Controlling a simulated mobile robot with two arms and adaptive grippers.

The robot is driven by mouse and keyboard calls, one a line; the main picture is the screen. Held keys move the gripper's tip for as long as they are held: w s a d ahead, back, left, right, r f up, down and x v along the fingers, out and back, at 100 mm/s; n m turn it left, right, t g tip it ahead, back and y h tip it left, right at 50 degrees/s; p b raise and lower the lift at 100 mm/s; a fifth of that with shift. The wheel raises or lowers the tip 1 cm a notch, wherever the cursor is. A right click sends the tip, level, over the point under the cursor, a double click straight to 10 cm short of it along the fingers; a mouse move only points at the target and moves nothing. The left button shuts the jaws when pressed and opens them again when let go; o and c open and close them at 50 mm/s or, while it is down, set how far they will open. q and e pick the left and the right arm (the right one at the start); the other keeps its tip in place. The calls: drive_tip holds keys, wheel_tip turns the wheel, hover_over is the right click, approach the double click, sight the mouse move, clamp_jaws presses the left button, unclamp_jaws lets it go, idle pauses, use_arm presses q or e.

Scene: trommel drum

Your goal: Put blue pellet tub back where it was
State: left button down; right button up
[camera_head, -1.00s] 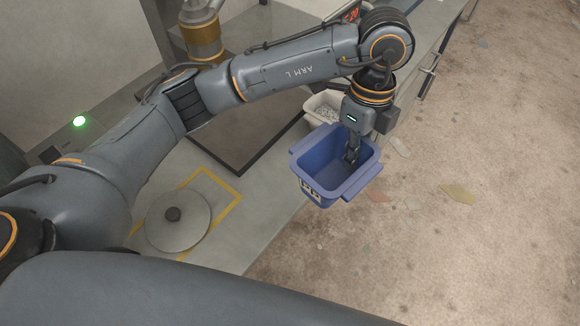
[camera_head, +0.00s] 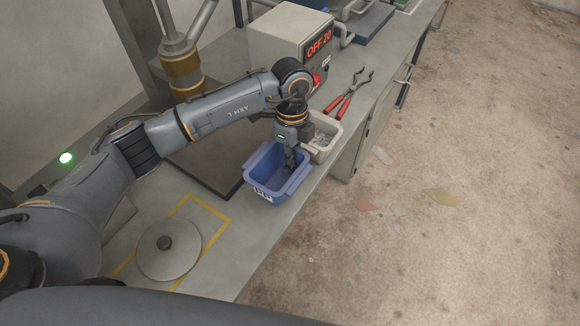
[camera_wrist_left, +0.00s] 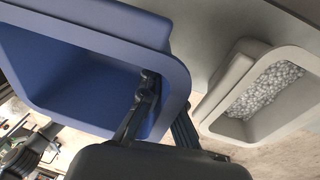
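The blue pellet tub (camera_head: 262,183) is upright at the front edge of the grey bench in the head view, and its visible inside looks empty. I cannot tell whether its base touches the bench. My left gripper (camera_head: 290,166) reaches down at the tub's far right wall. In the left wrist view the blue tub (camera_wrist_left: 85,50) fills the left side, with one finger inside its wall and one outside, so the gripper (camera_wrist_left: 165,110) is shut on the wall. My right gripper is not in view.
A pale tub (camera_head: 328,138) of grey pellets stands just behind the blue tub. Red-handled tongs (camera_head: 346,97) and a control box reading OFF 20 (camera_head: 290,38) are farther back. A yellow outline (camera_head: 218,222) and a round lid (camera_head: 168,250) lie nearer me.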

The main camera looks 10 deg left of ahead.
use_arm(q)
drive_tip(key=f, duration=0.1)
drive_tip(key=f+p, duration=0.1)
drive_tip(key=f, duration=0.1)
drive_tip(key=shift+w+a, duration=0.2)
drive_tip(key=shift+a, duration=0.2)
drive_tip(key=shift+f, duration=0.55)
drive_tip(key=shift+f, duration=0.1)
drive_tip(key=c, duration=1.5)
unclamp_jaws()
drive_tip(key=shift+w+a+r+b, duration=0.1)
drive_tip(key=shift+w+r+b, duration=0.25)
drive_tip(key=shift+r, duration=1.7)
drive_tip(key=shift+w+a+r+b, duration=0.1)
drive_tip(key=shift+w+r+b, duration=0.25)
drive_tip(key=shift+r, duration=1.65)
drive_tip(key=shift+w+a+r+b, duration=0.15)
drive_tip(key=shift+r+b, duration=0.3)
drive_tip(key=shift+r, duration=1.6)
